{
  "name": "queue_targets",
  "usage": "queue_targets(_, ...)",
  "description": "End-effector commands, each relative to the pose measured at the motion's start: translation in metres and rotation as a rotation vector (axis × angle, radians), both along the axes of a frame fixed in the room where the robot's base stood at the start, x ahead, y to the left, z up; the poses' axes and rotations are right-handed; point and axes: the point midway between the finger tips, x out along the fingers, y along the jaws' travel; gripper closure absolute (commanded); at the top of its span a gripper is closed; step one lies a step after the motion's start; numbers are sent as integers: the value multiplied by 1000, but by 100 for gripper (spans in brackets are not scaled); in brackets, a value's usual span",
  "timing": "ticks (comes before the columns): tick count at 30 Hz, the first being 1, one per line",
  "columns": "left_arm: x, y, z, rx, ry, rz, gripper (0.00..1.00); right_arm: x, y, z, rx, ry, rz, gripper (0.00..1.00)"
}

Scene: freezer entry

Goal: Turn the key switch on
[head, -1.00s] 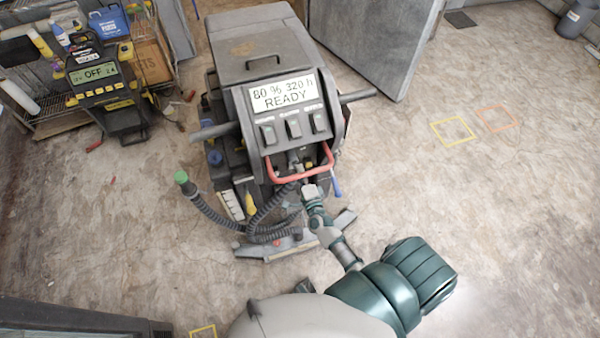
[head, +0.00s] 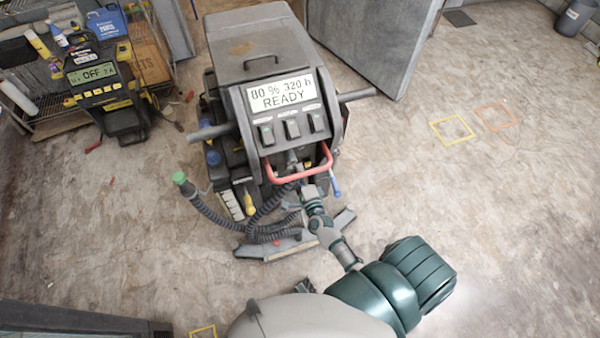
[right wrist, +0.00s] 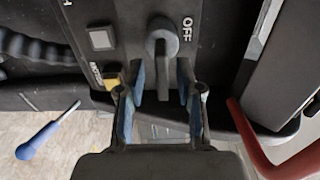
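The key switch (right wrist: 162,45) is a grey knob on a dark panel in the right wrist view. Its grip runs up and down in the picture, with an OFF label to its right. My right gripper (right wrist: 160,82) is open, with its blue-padded fingertips on either side of the knob's lower end. A gap shows on both sides. In the head view my right gripper (head: 299,167) is at the machine's panel under the red handle and hides the switch. The machine's display (head: 281,93) reads 80 %, 320 h, READY.
The red handle (head: 271,172) curves around the switch area; it also shows in the right wrist view (right wrist: 262,150). A blue-handled tool (right wrist: 45,138) is at left there. A charger (head: 103,85) reading OFF stands at left.

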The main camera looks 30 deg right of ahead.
Motion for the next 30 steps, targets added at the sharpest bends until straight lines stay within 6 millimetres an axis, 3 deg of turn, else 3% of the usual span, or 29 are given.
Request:
queue_targets(16,-1,-1,0,-1,1,-1,100,-100,23,-3,1,5,0,65)
queue_targets(21,-1,-1,0,-1,1,-2,100,-113,26,-3,1,5,0,65)
queue_targets(30,-1,-1,0,-1,1,-2,100,-114,27,-2,1,3,0,65)
